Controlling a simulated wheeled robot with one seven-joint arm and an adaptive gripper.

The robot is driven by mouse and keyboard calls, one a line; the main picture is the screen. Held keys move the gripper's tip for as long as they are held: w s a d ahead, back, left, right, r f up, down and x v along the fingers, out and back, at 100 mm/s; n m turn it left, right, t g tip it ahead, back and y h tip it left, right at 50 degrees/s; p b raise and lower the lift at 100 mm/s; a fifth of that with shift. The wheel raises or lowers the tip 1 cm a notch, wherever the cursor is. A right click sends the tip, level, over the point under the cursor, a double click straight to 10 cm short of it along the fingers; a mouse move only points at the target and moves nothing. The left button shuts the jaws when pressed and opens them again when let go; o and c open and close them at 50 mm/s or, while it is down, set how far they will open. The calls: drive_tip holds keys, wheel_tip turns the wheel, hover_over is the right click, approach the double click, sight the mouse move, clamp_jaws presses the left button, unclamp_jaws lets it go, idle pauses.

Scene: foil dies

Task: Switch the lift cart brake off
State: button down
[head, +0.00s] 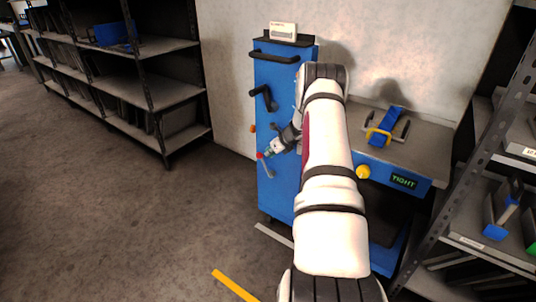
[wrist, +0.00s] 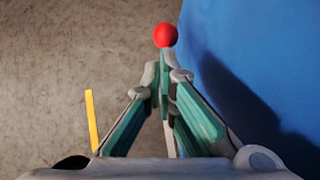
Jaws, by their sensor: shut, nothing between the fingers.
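The blue lift cart (head: 274,85) stands against the wall, with a tall column and a grey deck (head: 425,140). A short lever with a red ball knob (head: 259,155) sticks out low on the column; I take it for the brake. The red ball (wrist: 165,35) also shows in the wrist view, just beyond my fingertips. My gripper (head: 268,152) is shut and empty beside the lever, close to the knob. In the wrist view its fingertips (wrist: 164,78) overlap the lever's line; I cannot tell whether they touch it. The lever's base is partly hidden.
A black crank (head: 263,97) and an orange knob (head: 252,128) sit higher on the column. The deck holds a blue piece with a yellow ring (head: 378,136); below are a yellow knob (head: 363,172) and a display reading "TIGHT" (head: 404,181). Shelves flank the cart; floor at left is clear.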

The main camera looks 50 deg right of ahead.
wheel_tip(320, 180, up, 10)
drive_tip(key=s+a+p, duration=0.1)
drive_tip(key=p, duration=0.1)
drive_tip(key=shift+s, duration=0.4)
drive_tip(key=shift+f, duration=0.1)
